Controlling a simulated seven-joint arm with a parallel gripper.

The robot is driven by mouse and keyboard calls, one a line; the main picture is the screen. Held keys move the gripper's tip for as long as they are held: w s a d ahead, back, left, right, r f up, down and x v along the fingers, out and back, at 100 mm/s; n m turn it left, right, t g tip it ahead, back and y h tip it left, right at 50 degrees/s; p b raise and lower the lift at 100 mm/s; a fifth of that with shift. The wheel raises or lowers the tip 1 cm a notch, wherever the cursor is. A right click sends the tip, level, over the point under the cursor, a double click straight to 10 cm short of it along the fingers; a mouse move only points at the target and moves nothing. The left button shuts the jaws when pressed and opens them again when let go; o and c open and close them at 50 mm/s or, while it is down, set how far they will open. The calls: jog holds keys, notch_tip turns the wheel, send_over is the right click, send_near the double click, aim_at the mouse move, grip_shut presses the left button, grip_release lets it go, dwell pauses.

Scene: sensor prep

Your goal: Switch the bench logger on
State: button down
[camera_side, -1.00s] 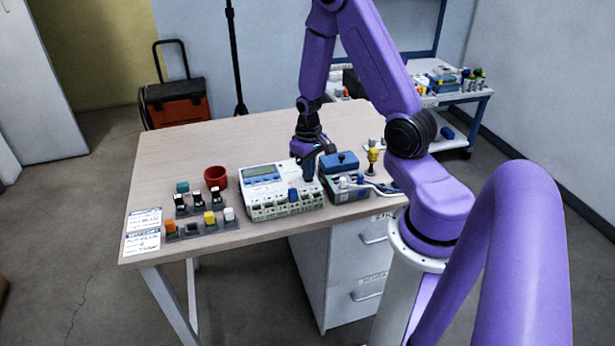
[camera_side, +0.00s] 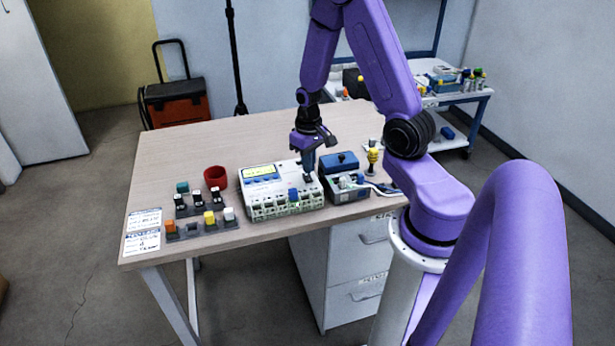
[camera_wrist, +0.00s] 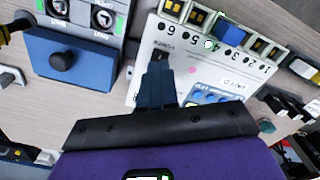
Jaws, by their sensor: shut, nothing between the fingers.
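The bench logger (camera_side: 286,196) is a white box on the table, with a row of terminals along its front edge and a blue plug (camera_side: 293,194) in one of them. Its display (camera_side: 259,172) is lit yellow. In the wrist view the logger (camera_wrist: 148,33) shows numbered terminals, a green lit spot (camera_wrist: 210,44) and a dark switch (camera_wrist: 160,52) just past my fingertips. My gripper (camera_side: 308,178) is shut and empty, over the logger's right end. In the wrist view the shut fingers (camera_wrist: 157,72) partly cover the face; whether they touch it is unclear.
A blue-lidded box (camera_side: 338,163) with a dark knob stands close on the logger's right. A red cup (camera_side: 215,177) and racks of coloured blocks (camera_side: 203,226) stand to its left, beside paper labels (camera_side: 142,231). The table behind is clear.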

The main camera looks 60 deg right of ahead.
aim_at(308, 180)
jog(key=shift+r, duration=2.1)
jog(key=s+a+r+n, duration=0.2)
jog(key=a+r+n, duration=0.15)
jog(key=a, duration=0.45)
jog(key=s+a+r+n, duration=0.3)
jog(key=a+n, duration=0.1)
jog(key=a, duration=0.4)
jog(key=s+a+r+n, duration=0.2)
jog(key=s+a+n, duration=0.1)
jog(key=s, duration=0.4)
jog(key=s+a+r+n, duration=0.3)
jog(key=s+n, duration=0.2)
jog(key=s, duration=0.1)
jog(key=shift+s+a+r, duration=0.15)
jog(key=shift+s+r, duration=0.15)
jog(key=shift+s, duration=0.05)
